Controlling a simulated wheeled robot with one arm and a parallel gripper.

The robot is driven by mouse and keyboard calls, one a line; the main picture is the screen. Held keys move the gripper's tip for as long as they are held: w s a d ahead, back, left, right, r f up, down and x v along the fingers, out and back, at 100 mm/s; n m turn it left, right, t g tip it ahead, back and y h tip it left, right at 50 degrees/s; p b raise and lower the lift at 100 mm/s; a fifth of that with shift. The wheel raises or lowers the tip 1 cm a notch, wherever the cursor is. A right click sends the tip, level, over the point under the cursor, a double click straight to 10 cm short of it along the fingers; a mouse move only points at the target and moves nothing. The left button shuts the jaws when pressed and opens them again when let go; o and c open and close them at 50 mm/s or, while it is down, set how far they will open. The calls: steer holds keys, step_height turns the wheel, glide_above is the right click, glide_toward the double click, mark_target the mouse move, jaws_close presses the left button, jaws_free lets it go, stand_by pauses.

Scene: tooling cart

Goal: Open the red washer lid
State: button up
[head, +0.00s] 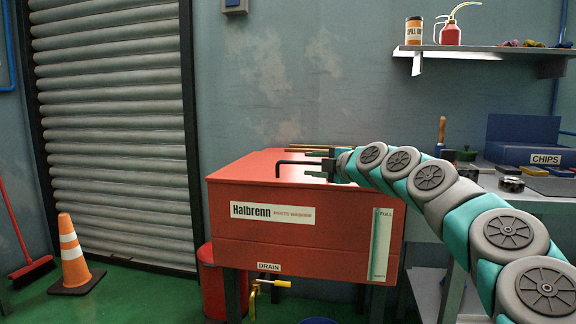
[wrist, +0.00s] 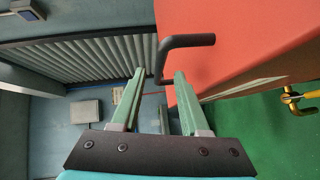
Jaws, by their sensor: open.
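The red parts washer (head: 262,249) stands in the middle of the head view, labelled Halbrenn. Its red lid (head: 250,168) lies down on the box. A black bent handle (head: 287,162) stands up from the lid near the front edge. In the wrist view, the handle (wrist: 187,41) shows beside the red lid surface (wrist: 245,45). My gripper (head: 314,163) is at the right part of the handle. Its fingers are open in the wrist view (wrist: 159,74), and the handle's bent end shows between the tips. I cannot tell whether either finger touches it.
A yellow drain valve (head: 268,284) hangs below the washer, beside a red bin (head: 212,285). A bench with a blue chips box (head: 522,140) stands at right under a shelf (head: 480,49). An orange cone (head: 72,255) stands at left. Space above the lid's left part is clear.

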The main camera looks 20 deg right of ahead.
mark_target(301, 163)
steer(key=p+x, duration=0.1)
steer(key=x, duration=0.6)
steer(key=shift+w, duration=0.15)
steer(key=shift+a, duration=0.1)
jaws_close()
stand_by(1.2)
